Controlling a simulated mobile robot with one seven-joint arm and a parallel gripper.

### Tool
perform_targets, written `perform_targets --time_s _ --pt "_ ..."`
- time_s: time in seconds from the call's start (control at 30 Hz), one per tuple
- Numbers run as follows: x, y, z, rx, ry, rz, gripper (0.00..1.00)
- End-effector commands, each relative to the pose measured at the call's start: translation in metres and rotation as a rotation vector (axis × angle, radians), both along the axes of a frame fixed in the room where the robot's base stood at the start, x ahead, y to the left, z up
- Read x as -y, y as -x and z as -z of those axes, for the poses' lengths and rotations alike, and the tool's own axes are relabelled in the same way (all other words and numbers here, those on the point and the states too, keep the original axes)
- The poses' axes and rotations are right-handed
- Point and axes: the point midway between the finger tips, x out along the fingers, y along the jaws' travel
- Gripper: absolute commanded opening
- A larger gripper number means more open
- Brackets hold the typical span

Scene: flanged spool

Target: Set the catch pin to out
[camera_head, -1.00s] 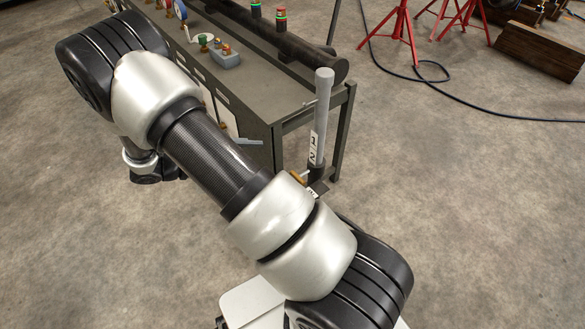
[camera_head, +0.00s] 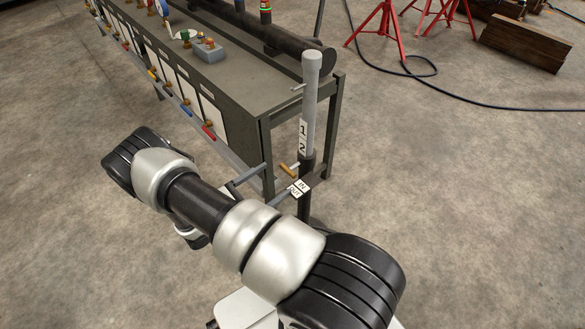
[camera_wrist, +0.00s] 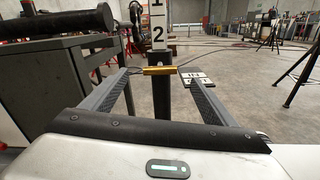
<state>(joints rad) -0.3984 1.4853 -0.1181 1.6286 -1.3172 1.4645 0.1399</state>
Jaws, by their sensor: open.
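The brass catch pin (camera_head: 288,171) sits low on the upright post (camera_head: 311,85), below its 1/2 label. In the wrist view the catch pin (camera_wrist: 160,70) is a short crosswise brass bar in front of the post (camera_wrist: 160,103). A small white IN/OUT plate (camera_head: 299,189) is beside the post; it also shows in the wrist view (camera_wrist: 196,80). My gripper (camera_head: 278,182) is open, its fingers reaching toward the post. In the wrist view my gripper (camera_wrist: 161,78) has one finger on each side of the pin. I cannot tell whether either finger touches it.
A grey bench (camera_head: 235,80) stands just left of the post, with a dark pipe (camera_head: 290,45) on top and coloured handles (camera_head: 208,131) along its side. Red stands (camera_head: 380,30) and a black cable (camera_head: 450,95) lie farther back.

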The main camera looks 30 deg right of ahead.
Motion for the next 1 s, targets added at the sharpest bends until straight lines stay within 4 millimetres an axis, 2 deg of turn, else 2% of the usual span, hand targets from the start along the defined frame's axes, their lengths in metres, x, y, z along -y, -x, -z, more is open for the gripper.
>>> perform_targets --time_s 0.03,0.2,0.43,0.6,0.87,1.0 --pt "0.012 -0.001 0.001 -0.001 0.001 0.004 0.8" --pt "0.048 -0.005 0.001 0.0 0.001 0.004 0.8" --pt "0.081 -0.011 0.001 0.001 -0.001 0.003 0.8" --pt "0.09 -0.012 0.0 0.0 0.0 0.001 0.8" --pt "0.091 -0.013 0.0 0.0 0.0 0.001 0.8" --pt "0.091 -0.012 0.0 0.0 -0.001 0.001 0.58"
